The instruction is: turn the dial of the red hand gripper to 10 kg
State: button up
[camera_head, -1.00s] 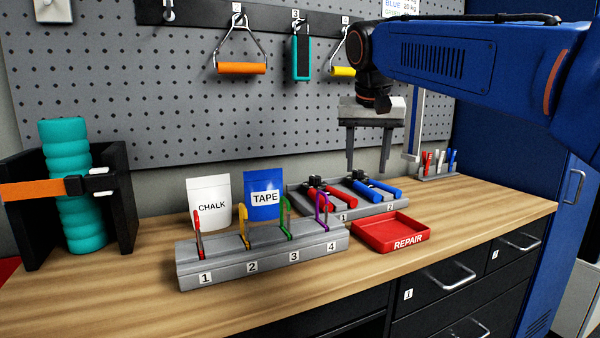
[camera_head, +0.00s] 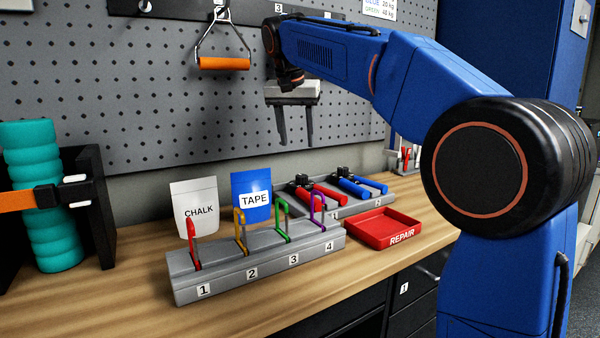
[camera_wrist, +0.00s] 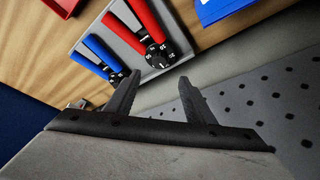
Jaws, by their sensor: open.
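The red hand gripper (camera_head: 318,196) lies in slot 1 of a grey tray (camera_head: 342,211) at the back of the bench, beside the blue hand gripper (camera_head: 358,188) in slot 2. In the wrist view the red hand gripper (camera_wrist: 138,20) shows a black dial (camera_wrist: 157,50) with small white numbers; I cannot read its setting surely. The blue one (camera_wrist: 97,50) has a similar dial (camera_wrist: 121,76). My gripper (camera_head: 296,143) is open and empty, pointing down above and behind the tray, near the pegboard. Its fingers (camera_wrist: 155,92) show apart in the wrist view, touching nothing.
A red REPAIR tray (camera_head: 382,228) sits in front of the grey tray. A grey rack (camera_head: 255,270) with several coloured clips, a CHALK pouch (camera_head: 196,208) and a TAPE pouch (camera_head: 251,195) stand left. The pegboard (camera_head: 150,100) rises close behind my gripper. An orange-handled grip (camera_head: 224,64) hangs there.

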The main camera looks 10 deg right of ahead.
aim_at(302, 176)
jog(key=x, duration=1.2)
jog(key=shift+d+f, duration=0.1)
jog(key=shift+c, duration=0.3)
jog(key=c, duration=1)
